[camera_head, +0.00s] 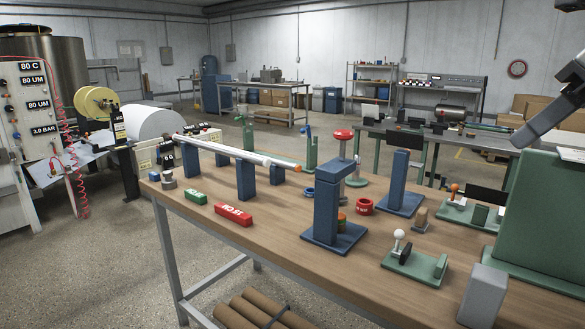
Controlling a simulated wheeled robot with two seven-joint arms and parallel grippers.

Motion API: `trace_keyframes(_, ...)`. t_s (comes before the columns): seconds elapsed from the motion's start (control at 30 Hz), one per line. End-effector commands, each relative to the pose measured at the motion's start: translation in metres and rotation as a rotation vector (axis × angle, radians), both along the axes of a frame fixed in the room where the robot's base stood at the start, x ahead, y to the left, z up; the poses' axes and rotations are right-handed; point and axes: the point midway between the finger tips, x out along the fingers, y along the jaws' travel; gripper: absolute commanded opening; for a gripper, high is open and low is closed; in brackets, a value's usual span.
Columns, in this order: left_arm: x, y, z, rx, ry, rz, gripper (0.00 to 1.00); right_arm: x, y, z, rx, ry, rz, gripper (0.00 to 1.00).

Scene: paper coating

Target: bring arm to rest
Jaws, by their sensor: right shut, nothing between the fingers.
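My right gripper (522,136) shows at the upper right, where the arm enters from the right edge. Its dark fingers point down and to the left and look shut with nothing held. Much of the right arm is cut off by the frame edge. My left gripper is not in view.
The wooden worktable (280,235) holds a long white roller (235,150) on blue stands, a blue post (328,205), a red block (233,214), a green block (196,197), a white-knobbed lever (400,236) and a grey block (482,297).

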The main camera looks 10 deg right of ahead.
Motion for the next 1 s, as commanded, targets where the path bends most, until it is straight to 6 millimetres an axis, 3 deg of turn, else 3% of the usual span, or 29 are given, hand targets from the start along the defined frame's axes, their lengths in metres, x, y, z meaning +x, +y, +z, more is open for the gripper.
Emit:
trace_keyframes(0.17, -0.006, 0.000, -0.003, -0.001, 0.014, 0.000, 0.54, 0.019, 0.042, -0.025, 0.105, 0.038, 0.147, 0.00)
trace_keyframes(0.37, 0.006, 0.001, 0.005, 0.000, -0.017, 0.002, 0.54, 0.032, 0.098, -0.053, 0.296, 0.090, 0.319, 0.00)
trace_keyframes(0.57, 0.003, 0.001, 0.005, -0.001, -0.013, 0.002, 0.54, 0.034, 0.171, -0.085, 0.661, 0.189, 0.487, 0.00)
trace_keyframes(0.67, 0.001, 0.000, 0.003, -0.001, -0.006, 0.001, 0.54, 0.031, 0.210, -0.098, 0.974, 0.269, 0.527, 0.00)
trace_keyframes(0.77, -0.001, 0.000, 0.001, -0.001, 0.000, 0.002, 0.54, 0.036, 0.235, -0.107, 1.350, 0.358, 0.466, 0.00)
trace_keyframes(0.87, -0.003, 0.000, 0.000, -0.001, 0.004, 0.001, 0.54, 0.051, 0.241, -0.124, 1.720, 0.444, 0.287, 0.00)
trace_keyframes(0.97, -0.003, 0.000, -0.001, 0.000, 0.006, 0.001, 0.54, 0.072, 0.232, -0.161, 2.050, 0.526, -0.015, 0.00)
trace_keyframes(1.0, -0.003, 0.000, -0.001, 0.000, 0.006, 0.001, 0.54, 0.079, 0.226, -0.183, 2.163, 0.557, -0.167, 0.00)
